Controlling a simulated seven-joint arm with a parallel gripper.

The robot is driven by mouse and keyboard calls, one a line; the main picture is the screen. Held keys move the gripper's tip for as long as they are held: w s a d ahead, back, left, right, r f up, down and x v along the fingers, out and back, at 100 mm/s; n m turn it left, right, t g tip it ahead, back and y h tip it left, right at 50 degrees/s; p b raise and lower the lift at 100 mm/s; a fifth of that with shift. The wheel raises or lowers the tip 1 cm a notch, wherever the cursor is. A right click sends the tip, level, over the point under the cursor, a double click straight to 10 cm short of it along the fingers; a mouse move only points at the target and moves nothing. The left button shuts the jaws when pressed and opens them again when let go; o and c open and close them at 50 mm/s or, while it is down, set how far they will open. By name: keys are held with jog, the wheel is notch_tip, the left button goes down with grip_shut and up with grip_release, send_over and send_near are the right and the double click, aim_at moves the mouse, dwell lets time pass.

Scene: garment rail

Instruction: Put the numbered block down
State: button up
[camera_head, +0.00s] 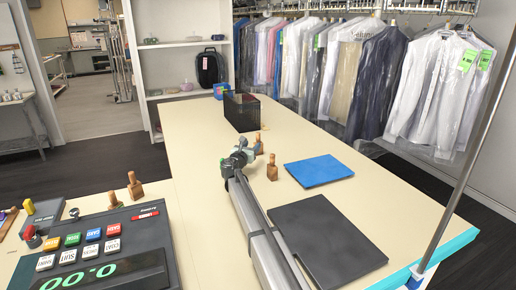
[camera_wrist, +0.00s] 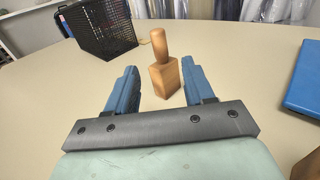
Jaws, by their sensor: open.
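A wooden block with a peg-like handle (camera_wrist: 164,75) stands upright on the table ahead of my gripper (camera_wrist: 159,72). In the wrist view it shows between the two blue fingers, apart from both. It also shows in the head view (camera_head: 258,146), just beyond my gripper (camera_head: 240,154). My gripper is open and empty. A second wooden block (camera_head: 272,169) stands nearer, right of my arm; a part of a wooden thing shows at the lower right corner of the wrist view (camera_wrist: 309,168). I can make out no number on either block.
A black mesh basket (camera_head: 241,112) stands behind the blocks. A blue pad (camera_head: 318,170) and a dark grey plate (camera_head: 326,240) lie to the right. A till (camera_head: 100,250) and more wooden blocks (camera_head: 135,186) are at left. Bagged garments hang behind. The table between is clear.

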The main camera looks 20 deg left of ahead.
aim_at(257, 139)
jog(key=w, duration=1)
jog(key=shift+r, duration=0.15)
jog(key=shift+c, duration=0.2)
grip_shut()
